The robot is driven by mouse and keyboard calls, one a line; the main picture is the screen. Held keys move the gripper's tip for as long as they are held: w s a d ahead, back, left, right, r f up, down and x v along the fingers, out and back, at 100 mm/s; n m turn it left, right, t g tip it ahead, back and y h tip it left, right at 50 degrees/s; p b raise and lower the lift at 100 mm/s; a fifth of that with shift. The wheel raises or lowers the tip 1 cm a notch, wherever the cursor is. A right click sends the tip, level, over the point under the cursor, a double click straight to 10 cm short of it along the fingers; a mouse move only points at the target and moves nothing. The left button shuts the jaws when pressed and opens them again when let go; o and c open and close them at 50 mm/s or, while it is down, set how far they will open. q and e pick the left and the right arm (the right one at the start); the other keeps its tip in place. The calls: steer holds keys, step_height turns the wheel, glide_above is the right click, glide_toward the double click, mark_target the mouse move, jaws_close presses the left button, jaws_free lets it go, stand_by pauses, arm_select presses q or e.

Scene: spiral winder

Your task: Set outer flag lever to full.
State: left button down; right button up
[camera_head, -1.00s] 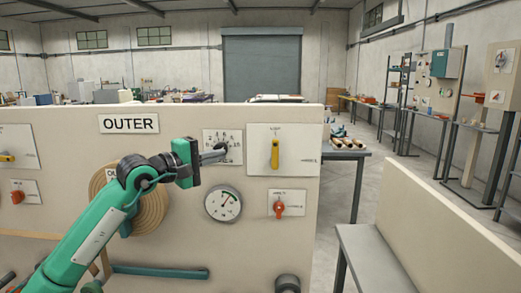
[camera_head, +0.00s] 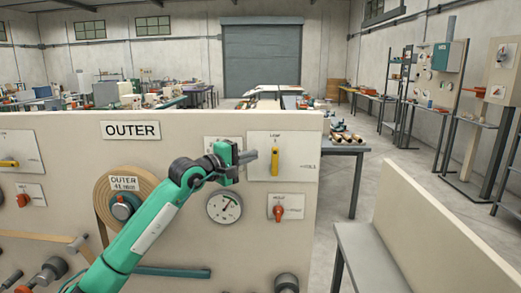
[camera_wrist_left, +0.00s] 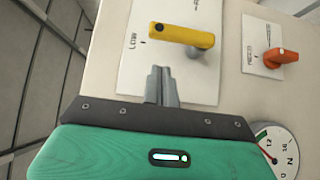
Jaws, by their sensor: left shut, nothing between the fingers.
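The yellow flag lever (camera_head: 275,161) is on a white plate (camera_head: 299,165) at the right end of the OUTER panel, pointing straight up. In the left wrist view the yellow lever (camera_wrist_left: 182,34) lies across the picture, its free end by a mark that reads LOW. A second mark at the plate's right is too small to read. My left gripper (camera_head: 252,156) is shut and empty, just left of the lever. In the wrist view its fingertips (camera_wrist_left: 161,75) show below the lever, apparently apart from it. My right gripper is not in view.
An orange knob (camera_head: 279,212) is below the lever, and a round gauge (camera_head: 224,206) is below my left gripper. The OUTER sign (camera_head: 131,130) and a tan reel (camera_head: 103,205) are further left. Another yellow lever (camera_head: 8,164) is at the far left.

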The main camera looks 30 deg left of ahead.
mark_target(275, 162)
arm_select(q)
steer(key=shift+w+d+p, duration=0.3)
steer(key=shift+w+d, duration=0.1)
steer(key=shift+d, duration=0.35)
steer(key=shift+w+d+p, duration=0.3)
steer(key=shift+w+d, duration=0.05)
steer(key=shift+d, duration=0.35)
steer(key=shift+w+r, duration=0.1)
